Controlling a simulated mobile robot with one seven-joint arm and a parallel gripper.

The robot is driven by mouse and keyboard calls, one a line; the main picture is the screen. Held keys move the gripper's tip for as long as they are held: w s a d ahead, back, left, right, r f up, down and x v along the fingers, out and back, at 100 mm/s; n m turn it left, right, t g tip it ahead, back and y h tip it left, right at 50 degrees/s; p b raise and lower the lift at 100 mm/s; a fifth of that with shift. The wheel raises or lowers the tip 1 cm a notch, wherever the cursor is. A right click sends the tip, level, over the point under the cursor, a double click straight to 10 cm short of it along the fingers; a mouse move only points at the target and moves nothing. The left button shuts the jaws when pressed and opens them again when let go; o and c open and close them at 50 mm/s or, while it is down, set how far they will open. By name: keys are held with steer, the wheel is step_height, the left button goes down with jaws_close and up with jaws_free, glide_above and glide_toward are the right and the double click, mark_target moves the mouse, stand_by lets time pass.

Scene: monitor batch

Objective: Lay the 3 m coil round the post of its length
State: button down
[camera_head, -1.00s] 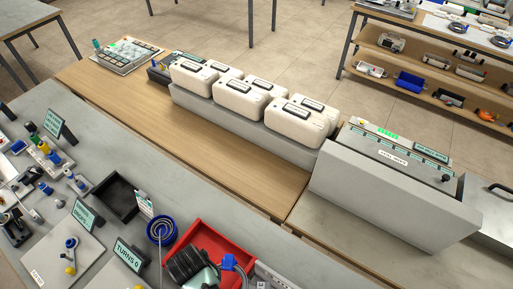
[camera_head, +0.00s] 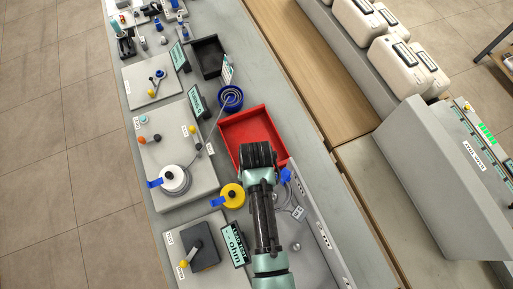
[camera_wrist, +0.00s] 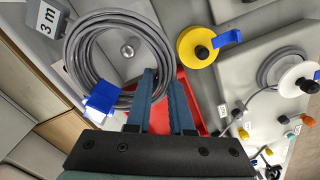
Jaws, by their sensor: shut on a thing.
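The grey cable coil (camera_wrist: 82,35) with its blue clip (camera_wrist: 100,100) is at the upper left of the wrist view. In the head view its cable (camera_head: 284,205) and blue clip (camera_head: 286,175) show at the right side of my gripper (camera_head: 258,152). My gripper (camera_wrist: 165,78) is shut on the coil's side. A label reading "3 m" (camera_wrist: 45,18) is beside the coil. A round silver post (camera_wrist: 128,50) shows inside the ring; I cannot tell whether the coil is around it or above it. Another silver post (camera_head: 296,247) stands on the grey plate.
The red tray (camera_head: 240,125) looks empty. Beside it are a yellow reel (camera_head: 233,195), a white reel (camera_head: 174,180) with cable, a blue reel (camera_head: 230,97) and a black tray (camera_head: 207,57).

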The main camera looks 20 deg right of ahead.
steer(key=shift+f+b, duration=4.3)
steer(key=shift+f, duration=1.6)
steer(key=shift+f, duration=0.3)
steer(key=c, duration=0.7)
jaws_free()
step_height(320, 180, up, 13)
